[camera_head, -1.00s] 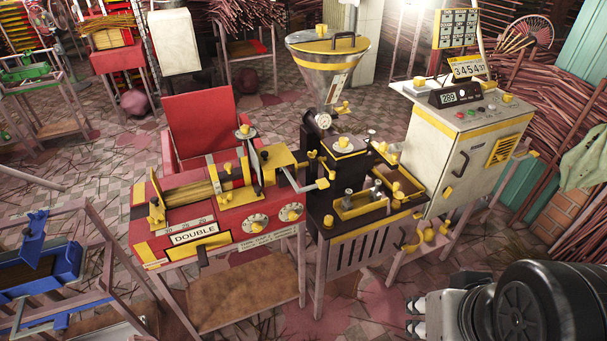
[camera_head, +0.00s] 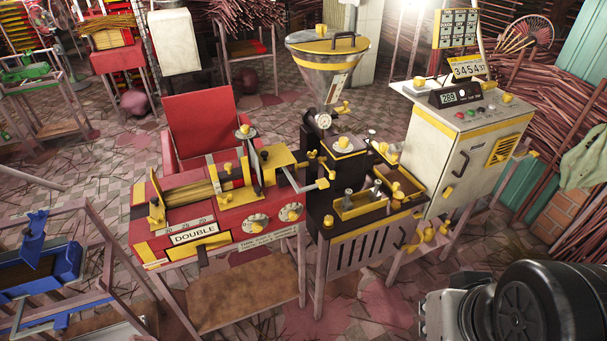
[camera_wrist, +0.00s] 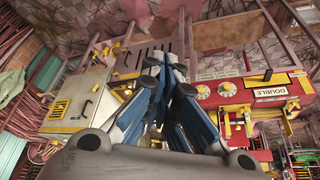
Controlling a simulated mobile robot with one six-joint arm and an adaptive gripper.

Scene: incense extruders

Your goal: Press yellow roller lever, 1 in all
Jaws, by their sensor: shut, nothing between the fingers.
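The red extruder (camera_head: 175,245) with a "DOUBLE" label stands at the centre left, joined to a dark machine (camera_head: 340,225). Both carry several yellow levers and knobs. A yellow-ended crank lever (camera_head: 322,184) sticks out between them, and yellow knobs (camera_head: 428,235) hang at the dark machine's right front. I cannot tell for certain which is the roller lever. My gripper (camera_head: 422,318) is low at the right, apart from the machines. In the wrist view my blue-grey gripper fingers (camera_wrist: 165,66) are shut and empty, with the red extruder to their right in an upside-down view.
A white cabinet (camera_head: 465,150) with displays stands right of the dark machine. A metal hopper (camera_head: 328,70) rises behind. Tiled floor is open in front.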

